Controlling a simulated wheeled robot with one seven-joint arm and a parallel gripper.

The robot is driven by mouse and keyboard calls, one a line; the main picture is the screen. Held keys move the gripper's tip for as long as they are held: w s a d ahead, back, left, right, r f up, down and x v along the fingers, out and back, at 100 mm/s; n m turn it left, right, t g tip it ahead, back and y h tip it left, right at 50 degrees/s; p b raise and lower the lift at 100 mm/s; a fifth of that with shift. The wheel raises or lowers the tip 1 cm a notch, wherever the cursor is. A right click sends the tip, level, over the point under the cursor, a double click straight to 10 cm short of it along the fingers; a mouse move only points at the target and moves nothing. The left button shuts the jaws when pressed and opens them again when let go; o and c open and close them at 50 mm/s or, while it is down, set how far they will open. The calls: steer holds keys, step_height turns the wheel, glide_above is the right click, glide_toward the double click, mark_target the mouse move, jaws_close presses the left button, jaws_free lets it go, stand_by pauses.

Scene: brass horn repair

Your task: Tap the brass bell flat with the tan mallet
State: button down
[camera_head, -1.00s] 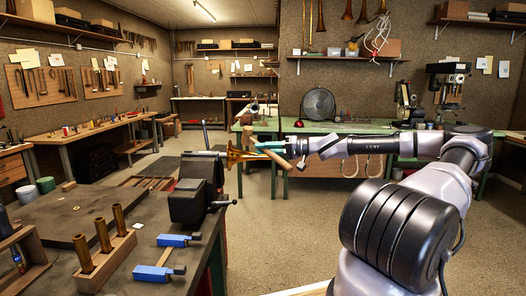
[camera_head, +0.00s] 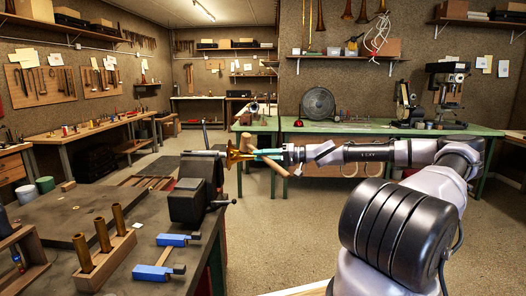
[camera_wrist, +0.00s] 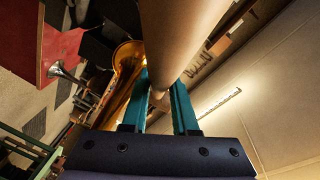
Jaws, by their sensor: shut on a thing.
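The brass bell (camera_head: 234,156) is held sideways at the dark vise (camera_head: 188,203) on the near workbench, its flare facing right. My gripper (camera_head: 266,153) has teal fingers and is just right of the bell. It is shut on the tan mallet (camera_head: 279,167), whose handle slants down to the right. The mallet's head overlaps the bell in the head view; I cannot tell whether they touch. In the wrist view the mallet (camera_wrist: 180,40) is a thick tan cylinder between the teal fingers (camera_wrist: 163,100). The bell (camera_wrist: 127,62) shows just left of it, partly hidden.
On the near bench, a wooden block (camera_head: 105,262) holds upright brass tubes, beside blue clamps (camera_head: 160,272). The vise's handle sticks out to the right. A green table (camera_head: 380,129) stands behind my arm. The floor (camera_head: 265,230) right of the near bench is clear.

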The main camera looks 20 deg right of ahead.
steer(key=shift+w+f, duration=0.1)
steer(key=shift+f, duration=0.2)
steer(key=shift+s+d+r, duration=0.1)
steer(key=shift+s+r, duration=0.1)
steer(key=shift+r, duration=0.55)
steer(key=shift+s+d+r, duration=0.1)
steer(key=shift+s+r, duration=0.1)
steer(key=shift+r, duration=0.5)
steer(key=shift+s+r, duration=0.1)
steer(key=shift+r, duration=0.3)
steer(key=shift+w+a+f, duration=0.15)
steer(key=shift+w+f, duration=0.1)
steer(key=shift+f, duration=0.7)
steer(key=shift+w+a+f, duration=0.1)
steer(key=shift+w+f, duration=0.15)
steer(key=shift+f, duration=0.65)
steer(key=shift+s+d+r, duration=0.1)
steer(key=shift+s+r, duration=0.1)
steer(key=shift+r, duration=0.55)
steer(key=shift+s+d+r, duration=0.1)
steer(key=shift+s+r, duration=0.1)
steer(key=shift+r, duration=0.5)
